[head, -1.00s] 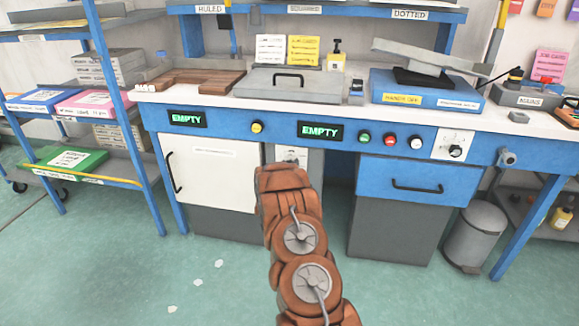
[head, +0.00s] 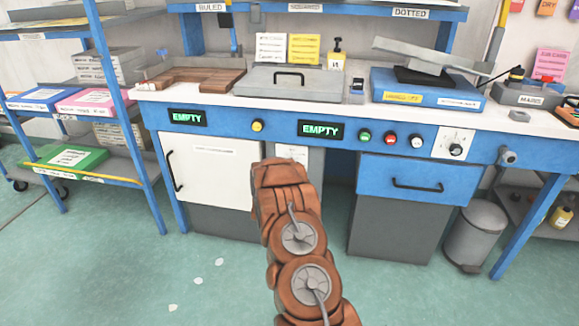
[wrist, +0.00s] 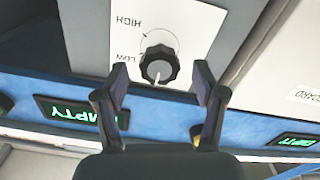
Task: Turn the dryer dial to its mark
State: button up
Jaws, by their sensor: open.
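The dryer dial (wrist: 159,66) is a black ridged knob on a white plate (wrist: 195,25). In the wrist view it appears upside down, with the words LOW and HIGH at its left and a thin arc around it. Its pale pointer line points toward the bottom of the picture. My gripper (wrist: 161,84) is open, with one finger on each side of the dial in the picture. I cannot tell whether a finger touches it. In the head view, my arm hides the knob, and only the top of its white plate (head: 293,152) shows.
Another dial (head: 456,150) sits on a white plate at the right of the blue bench front. Green EMPTY displays (head: 320,130) and several coloured buttons line that front. A white cabinet door (head: 210,170) is left of my arm and a blue drawer (head: 418,170) is right.

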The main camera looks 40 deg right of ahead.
jog(key=v, duration=0.8)
jog(key=shift+s+a, duration=0.2)
jog(key=shift+a, duration=0.1)
dwell(0.3)
